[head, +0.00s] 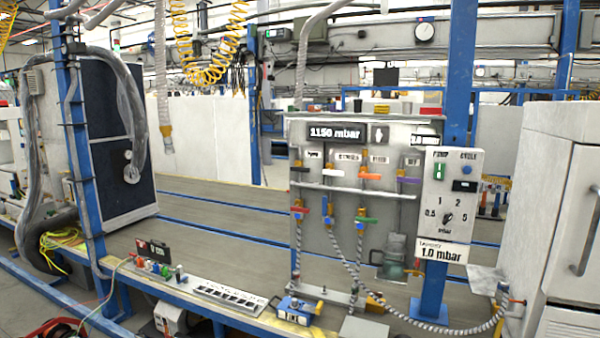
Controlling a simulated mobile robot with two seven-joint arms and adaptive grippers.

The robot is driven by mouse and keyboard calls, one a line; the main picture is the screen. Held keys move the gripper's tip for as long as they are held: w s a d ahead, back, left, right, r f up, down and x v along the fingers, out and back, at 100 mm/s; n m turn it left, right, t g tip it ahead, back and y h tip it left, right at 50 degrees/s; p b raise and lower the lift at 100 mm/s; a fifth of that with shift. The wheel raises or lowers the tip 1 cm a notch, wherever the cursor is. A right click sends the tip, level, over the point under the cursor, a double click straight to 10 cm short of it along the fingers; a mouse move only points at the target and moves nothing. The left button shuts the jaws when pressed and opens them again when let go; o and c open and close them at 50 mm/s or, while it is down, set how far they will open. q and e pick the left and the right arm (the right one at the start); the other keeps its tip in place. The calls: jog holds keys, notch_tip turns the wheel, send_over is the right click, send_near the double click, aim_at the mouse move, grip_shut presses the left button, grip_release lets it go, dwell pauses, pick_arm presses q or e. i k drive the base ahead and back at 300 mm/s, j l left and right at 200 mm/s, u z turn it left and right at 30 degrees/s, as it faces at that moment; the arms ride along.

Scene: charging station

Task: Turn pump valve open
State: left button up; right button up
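A valve panel (340,240) stands upright on the bench right of the middle, with a display reading 1150 mbar (335,133). It carries several small valves with coloured handles: black (299,169), orange (370,176), purple (409,180), red (300,210), blue (328,222) and green (367,220). The small labels above them are too blurred to read surely, so I cannot tell which is the pump valve or its state. A control box (437,190) marked PUMP and CYCLE is at the panel's right. Neither of my grippers shows in the head view.
A blue post (460,75) rises behind the control box. A white cabinet (550,200) stands at the far right. Braided hoses (354,262) hang before the panel. Small parts and a blue device (298,307) line the bench's front edge. The bench top (220,212) left of the panel is clear.

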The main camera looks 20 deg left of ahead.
aim_at(296, 168)
jog(key=i+j+u, duration=0.1)
jog(key=i+j, duration=0.45)
jog(key=i+j+u, duration=0.1)
jog(key=i+j, duration=0.35)
jog(key=i, duration=0.35)
